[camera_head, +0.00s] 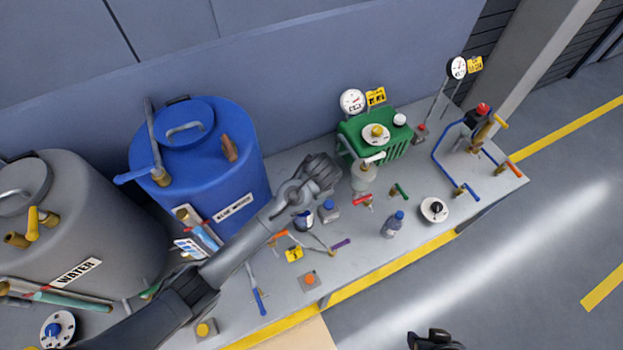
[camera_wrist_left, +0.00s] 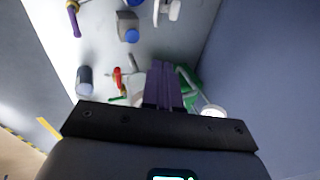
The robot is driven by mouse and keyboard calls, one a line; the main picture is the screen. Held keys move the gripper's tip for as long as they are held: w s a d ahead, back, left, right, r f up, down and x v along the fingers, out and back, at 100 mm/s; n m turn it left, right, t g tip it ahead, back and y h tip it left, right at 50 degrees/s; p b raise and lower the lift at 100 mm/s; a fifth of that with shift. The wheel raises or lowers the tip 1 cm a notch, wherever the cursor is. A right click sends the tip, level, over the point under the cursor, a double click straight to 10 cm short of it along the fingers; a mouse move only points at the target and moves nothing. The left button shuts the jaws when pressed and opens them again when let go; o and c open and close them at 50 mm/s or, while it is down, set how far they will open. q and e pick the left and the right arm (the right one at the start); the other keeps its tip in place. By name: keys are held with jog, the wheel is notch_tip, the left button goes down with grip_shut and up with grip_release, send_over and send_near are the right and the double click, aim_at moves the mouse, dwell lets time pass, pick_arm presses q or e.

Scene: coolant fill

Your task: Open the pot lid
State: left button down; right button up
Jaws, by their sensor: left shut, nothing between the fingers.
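I cannot tell for sure which vessel is the pot. A small grey vessel (camera_head: 363,178) with a pale top and handle stands in front of the green machine (camera_head: 392,147) in the head view. A blue tank (camera_head: 222,178) at the left has a round blue lid (camera_head: 185,124) with a grey handle, lying closed. My left gripper (camera_head: 332,170) is to the left of the small vessel, above the bench. In the left wrist view its fingers (camera_wrist_left: 164,85) are together and empty. A dark part at the bottom edge, perhaps my right gripper (camera_head: 432,340), is cut off.
A grey water tank (camera_head: 105,225) stands at the far left. Bottles, valves and coloured levers are spread over the bench (camera_head: 345,270), including a blue-capped bottle (camera_head: 393,224) at its front. Gauges (camera_head: 352,101) stand behind. The floor in front is clear.

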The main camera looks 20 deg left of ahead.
pick_arm(q)
jog(key=s+a+f+g+p, duration=0.1)
jog(key=s+f, duration=0.2)
jog(key=s, duration=0.1)
jog(key=shift+w+a+f+b, duration=0.8)
jog(key=shift+w+f+b, duration=0.2)
jog(key=shift+f+b, duration=0.5)
jog(key=shift+w+a+f+b, duration=0.75)
jog(key=shift+w+f+b, duration=0.4)
jog(key=shift+f, duration=0.55)
jog(key=shift+w+a+f+b, duration=0.85)
jog(key=shift+f+b, duration=0.6)
jog(key=shift+f, duration=0.15)
pick_arm(e)
notch_tip(320, 180, down, 6)
jog(key=shift+a+f, duration=0.1)
pick_arm(q)
jog(key=shift+w, duration=0.1)
